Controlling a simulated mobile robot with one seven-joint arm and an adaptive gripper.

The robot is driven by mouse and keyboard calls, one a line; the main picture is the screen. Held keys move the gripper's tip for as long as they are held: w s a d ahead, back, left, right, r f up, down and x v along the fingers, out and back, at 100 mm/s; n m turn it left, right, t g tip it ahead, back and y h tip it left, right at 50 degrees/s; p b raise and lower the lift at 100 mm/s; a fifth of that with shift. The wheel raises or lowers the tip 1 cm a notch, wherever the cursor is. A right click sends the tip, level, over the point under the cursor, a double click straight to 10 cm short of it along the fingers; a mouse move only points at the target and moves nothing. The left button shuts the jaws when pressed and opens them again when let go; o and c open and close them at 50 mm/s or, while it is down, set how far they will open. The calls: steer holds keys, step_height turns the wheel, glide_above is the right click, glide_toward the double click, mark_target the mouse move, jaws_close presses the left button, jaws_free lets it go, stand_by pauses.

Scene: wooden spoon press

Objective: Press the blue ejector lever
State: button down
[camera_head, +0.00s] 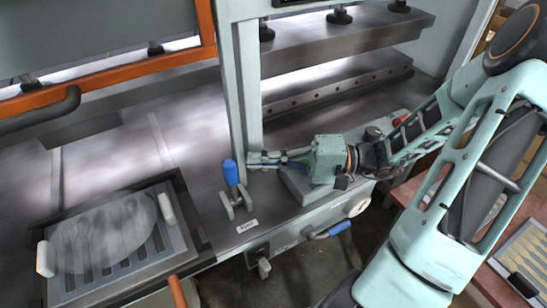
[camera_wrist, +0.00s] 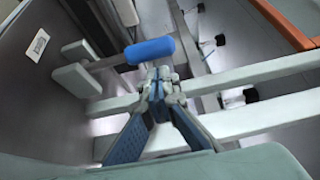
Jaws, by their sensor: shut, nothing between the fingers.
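A lever with a blue cylindrical grip (camera_head: 230,172) stands upright on a pale bracket beside a small white label (camera_head: 246,226). In the wrist view its blue grip (camera_wrist: 149,51) lies across the picture just beyond my fingertips. My gripper (camera_head: 254,160) is shut and empty, just right of the blue grip at about its height. In the wrist view the fingertips (camera_wrist: 158,80) are together and close to the grip; I cannot tell whether they touch it. A second blue handle (camera_head: 340,227) sits lower on the machine's front face.
A pale upright post (camera_head: 247,85) stands directly behind the lever. An orange frame (camera_head: 110,76) crosses the upper left. A red button (camera_head: 399,118) is beside my arm. The metal top between tray and lever is clear.

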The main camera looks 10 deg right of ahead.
mark_target(233, 184)
steer(key=shift+x, duration=2.2)
steer(key=shift+f, duration=0.1)
